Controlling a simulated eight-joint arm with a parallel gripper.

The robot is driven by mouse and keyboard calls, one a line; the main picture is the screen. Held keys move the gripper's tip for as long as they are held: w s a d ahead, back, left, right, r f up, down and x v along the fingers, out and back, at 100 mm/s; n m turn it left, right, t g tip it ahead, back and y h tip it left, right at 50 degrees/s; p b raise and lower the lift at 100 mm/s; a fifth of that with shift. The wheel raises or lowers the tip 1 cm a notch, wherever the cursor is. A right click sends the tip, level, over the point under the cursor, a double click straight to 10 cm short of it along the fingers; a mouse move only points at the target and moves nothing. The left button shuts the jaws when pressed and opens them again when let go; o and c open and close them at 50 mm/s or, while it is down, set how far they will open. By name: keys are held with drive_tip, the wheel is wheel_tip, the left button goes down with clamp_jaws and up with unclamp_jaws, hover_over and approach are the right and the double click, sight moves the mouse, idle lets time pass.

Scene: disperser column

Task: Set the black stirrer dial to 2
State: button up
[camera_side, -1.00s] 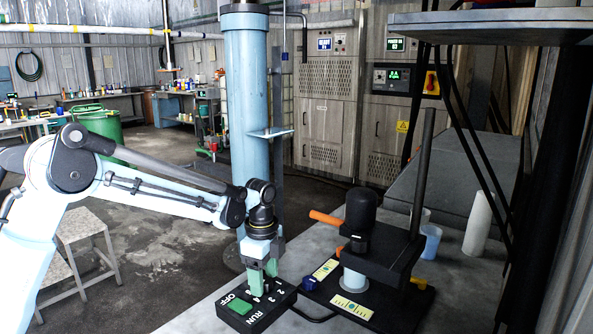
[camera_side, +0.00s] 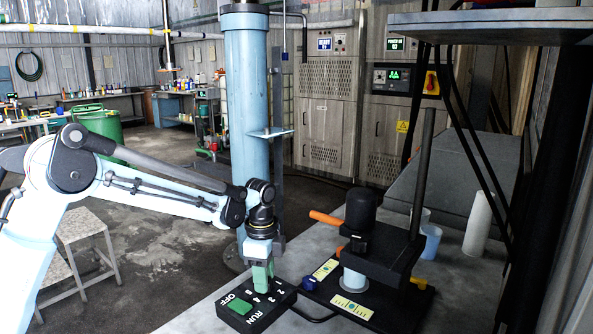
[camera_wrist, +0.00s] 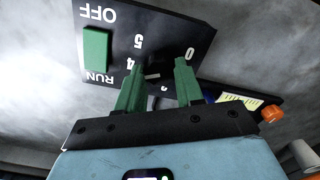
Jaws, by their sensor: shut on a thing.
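The black control box (camera_side: 262,315) lies on the table with white OFF and RUN marks beside a green switch (camera_side: 240,306). The switch also shows in the wrist view (camera_wrist: 96,50). My gripper (camera_side: 261,286) points down onto the box's numbered part. In the wrist view its green fingers (camera_wrist: 160,66) stand on both sides of the black stirrer dial (camera_wrist: 152,76), shut on it. The numbers 5, 4 and 0 show around the dial, upside down. The fingers hide other numbers. I cannot tell which number the dial points to.
Right of the box stands the disperser stand (camera_side: 380,262) with an orange handle (camera_side: 325,217) and a black base. A blue cup (camera_side: 431,241) and a white roll (camera_side: 479,222) stand behind it. A thick blue column (camera_side: 245,120) rises behind my gripper.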

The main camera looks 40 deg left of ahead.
drive_tip(key=n, duration=1.3)
drive_tip(key=shift+n, duration=2.4)
drive_tip(key=o, duration=1)
drive_tip(key=shift+o, duration=0.2)
